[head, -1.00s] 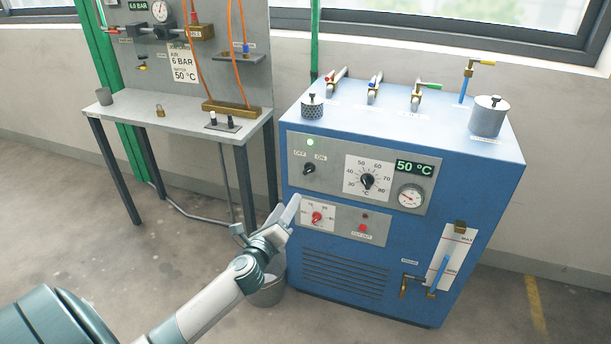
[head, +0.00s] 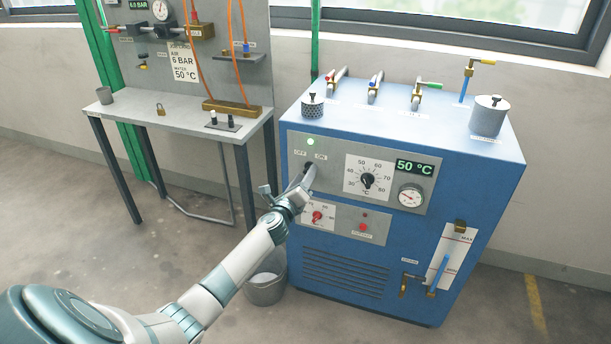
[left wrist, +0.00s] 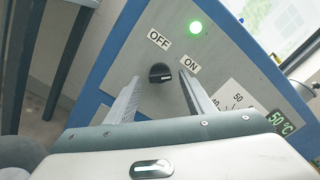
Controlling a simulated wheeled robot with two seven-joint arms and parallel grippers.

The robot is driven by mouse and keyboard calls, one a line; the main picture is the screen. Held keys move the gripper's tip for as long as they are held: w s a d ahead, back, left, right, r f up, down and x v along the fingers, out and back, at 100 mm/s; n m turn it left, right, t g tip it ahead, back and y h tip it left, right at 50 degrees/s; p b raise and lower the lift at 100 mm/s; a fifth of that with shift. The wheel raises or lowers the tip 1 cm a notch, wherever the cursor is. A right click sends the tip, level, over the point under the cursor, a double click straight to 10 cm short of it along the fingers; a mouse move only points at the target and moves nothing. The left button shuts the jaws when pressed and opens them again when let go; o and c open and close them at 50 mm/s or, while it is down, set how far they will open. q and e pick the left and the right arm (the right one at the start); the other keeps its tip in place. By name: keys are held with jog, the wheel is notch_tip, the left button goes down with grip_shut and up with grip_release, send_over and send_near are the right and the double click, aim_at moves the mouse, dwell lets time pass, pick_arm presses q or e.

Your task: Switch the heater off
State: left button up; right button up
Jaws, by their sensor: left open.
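The blue heater cabinet (head: 400,135) stands at the right in the head view, with a grey control panel. Its black OFF/ON knob (left wrist: 160,73) shows in the left wrist view, its pale mark turned toward the ON label (left wrist: 191,66). The OFF label (left wrist: 159,39) is above the knob. A green lamp (left wrist: 195,27) is lit; it also shows in the head view (head: 310,142). My left gripper (head: 309,175) is open in front of the knob, with one finger on each side. I cannot tell if they touch it. My right gripper is not in view.
A temperature dial (head: 367,180) and a 50 °C display (head: 414,167) are right of the knob. A lower panel with a red knob (head: 317,217) is below. A bucket (head: 266,288) stands on the floor. A grey workbench (head: 180,125) is at the left.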

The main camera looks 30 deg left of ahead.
pick_arm(q)
jog(key=shift+w+a, duration=0.15)
jog(key=shift+w, duration=0.45)
jog(key=c, duration=1)
jog(key=shift+c, duration=0.2)
